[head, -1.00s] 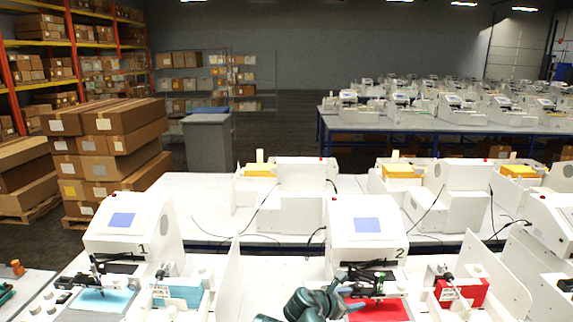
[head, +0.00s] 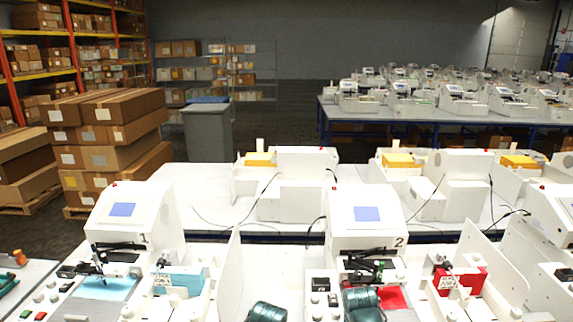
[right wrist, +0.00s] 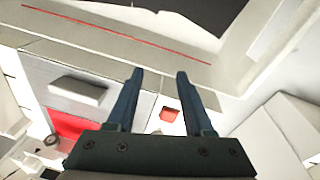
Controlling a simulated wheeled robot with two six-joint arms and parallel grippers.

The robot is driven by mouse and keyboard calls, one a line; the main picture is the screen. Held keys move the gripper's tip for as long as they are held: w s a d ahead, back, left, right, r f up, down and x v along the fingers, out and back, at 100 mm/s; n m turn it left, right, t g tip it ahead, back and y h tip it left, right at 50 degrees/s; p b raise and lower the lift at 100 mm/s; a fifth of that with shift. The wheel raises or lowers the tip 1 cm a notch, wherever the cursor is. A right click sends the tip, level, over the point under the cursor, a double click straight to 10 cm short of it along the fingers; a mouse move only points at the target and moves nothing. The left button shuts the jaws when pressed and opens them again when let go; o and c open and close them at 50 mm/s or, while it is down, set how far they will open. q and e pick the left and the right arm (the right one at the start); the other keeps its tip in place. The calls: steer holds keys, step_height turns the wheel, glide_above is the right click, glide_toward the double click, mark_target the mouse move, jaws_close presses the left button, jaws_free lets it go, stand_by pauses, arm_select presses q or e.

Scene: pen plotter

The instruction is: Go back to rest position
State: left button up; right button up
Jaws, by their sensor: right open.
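My right gripper (right wrist: 157,73) is open in the right wrist view, with two dark blue fingers apart and nothing between them. It points over white machine parts. In the head view, teal parts of my arms show at the bottom edge, but no fingertips are visible there. Plotter 1 (head: 122,210) is white and has a light blue sheet (head: 108,288) on its bed. Plotter 2 (head: 367,214) is white and has a red sheet (head: 394,297), partly hidden by my arm. My left gripper is not in view.
A light blue stack (head: 180,279) and a red stack (head: 470,280) stand beside the plotters. A white divider panel (head: 229,272) stands between the stations. More machines line the tables behind. Stacked cartons (head: 105,135) and a grey bin (head: 207,130) stand at the back left.

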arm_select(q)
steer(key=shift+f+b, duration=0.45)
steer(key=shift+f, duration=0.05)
arm_select(e)
steer(key=s+a+n, duration=0.1)
steer(key=s+a, duration=0.2)
steer(key=a, duration=0.3)
steer(key=s+a+f+g, duration=0.1)
steer(key=s+a, duration=0.3)
steer(key=a, duration=0.2)
steer(key=shift+n, duration=0.4)
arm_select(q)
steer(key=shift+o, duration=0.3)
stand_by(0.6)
